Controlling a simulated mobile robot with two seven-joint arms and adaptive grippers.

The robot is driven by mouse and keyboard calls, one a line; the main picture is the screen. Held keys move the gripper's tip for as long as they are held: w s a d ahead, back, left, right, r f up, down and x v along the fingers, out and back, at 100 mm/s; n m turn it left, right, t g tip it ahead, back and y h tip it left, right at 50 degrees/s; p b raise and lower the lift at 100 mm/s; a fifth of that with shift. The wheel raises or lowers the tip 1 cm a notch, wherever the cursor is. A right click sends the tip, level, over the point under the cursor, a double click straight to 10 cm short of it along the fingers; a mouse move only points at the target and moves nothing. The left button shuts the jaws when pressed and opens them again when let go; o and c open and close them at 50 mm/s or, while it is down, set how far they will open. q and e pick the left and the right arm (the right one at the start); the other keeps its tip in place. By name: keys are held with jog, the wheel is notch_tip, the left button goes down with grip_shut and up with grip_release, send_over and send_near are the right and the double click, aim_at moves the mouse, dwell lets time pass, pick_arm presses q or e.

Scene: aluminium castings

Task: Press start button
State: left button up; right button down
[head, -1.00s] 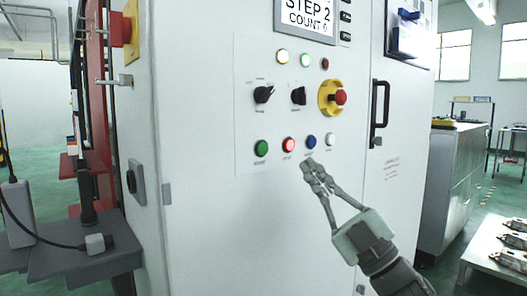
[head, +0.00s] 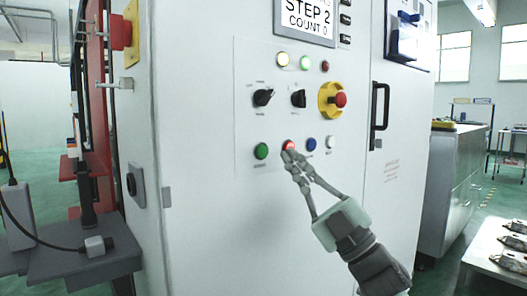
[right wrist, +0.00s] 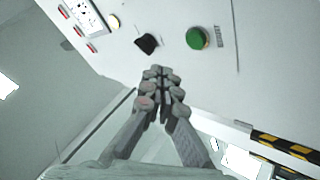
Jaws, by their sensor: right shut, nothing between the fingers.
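A white control cabinet carries a row of push buttons: a green button (head: 261,151), a lit red button (head: 289,146), a blue button (head: 311,143) and a white button (head: 330,142). Their labels are too small to read, so I cannot tell which is marked start. My right gripper (head: 288,156) is shut and empty, its fingertips at the lower edge of the red button in the head view. I cannot tell whether they touch the panel. In the right wrist view, the green button (right wrist: 197,38) is beyond the fingertips (right wrist: 162,76), up and right. My left gripper is out of view.
Above the buttons are two black selector switches (head: 263,97), a yellow-and-red emergency stop (head: 331,99) and small lamps (head: 283,59). A display (head: 306,18) reads STEP 2 and a count. A black door handle (head: 379,105) is at right, a grey shelf (head: 75,262) at left.

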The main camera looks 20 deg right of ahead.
jog(key=shift+w+a, duration=0.2)
jog(key=shift+w, duration=0.55)
jog(key=shift+w+a, duration=0.25)
jog(key=shift+w, duration=0.45)
jog(key=shift+w+a, duration=0.2)
jog(key=shift+w, duration=0.55)
jog(key=shift+w+a, duration=0.1)
jog(key=shift+w, duration=0.3)
jog(key=shift+w+a, duration=0.1)
jog(key=shift+w, duration=0.3)
dwell(0.3)
jog(key=shift+s, duration=0.1)
jog(key=shift+s+d, duration=0.25)
jog(key=shift+s, duration=0.5)
jog(key=shift+s+d, duration=0.25)
jog(key=shift+s, duration=0.55)
jog(key=shift+s+d, duration=0.2)
jog(key=shift+s, duration=0.6)
jog(key=shift+s+d, duration=0.25)
jog(key=shift+s, duration=0.55)
